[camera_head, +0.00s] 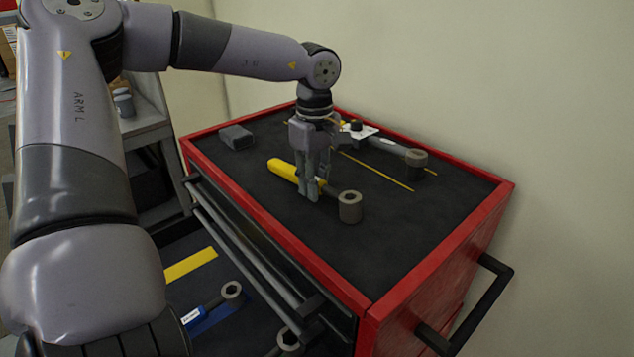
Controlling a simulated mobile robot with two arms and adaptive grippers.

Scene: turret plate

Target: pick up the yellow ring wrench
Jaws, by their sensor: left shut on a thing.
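The yellow ring wrench (283,169) lies on the dark top of the red tool cabinet, with its yellow handle to the left and its thick grey ring head (349,206) to the right. My left gripper (314,190) points down over it and is shut on the wrench between the handle and the ring. The fingers hide the middle part of the wrench. I cannot tell whether the wrench touches the mat. My right gripper is not in view.
A second ring tool (416,157) lies behind, near a thin yellow strip (376,171). A dark grey block (236,137) sits at the top's back left. A red rim (440,253) borders the cabinet top. Below, an open drawer holds a blue-handled ring wrench (231,290).

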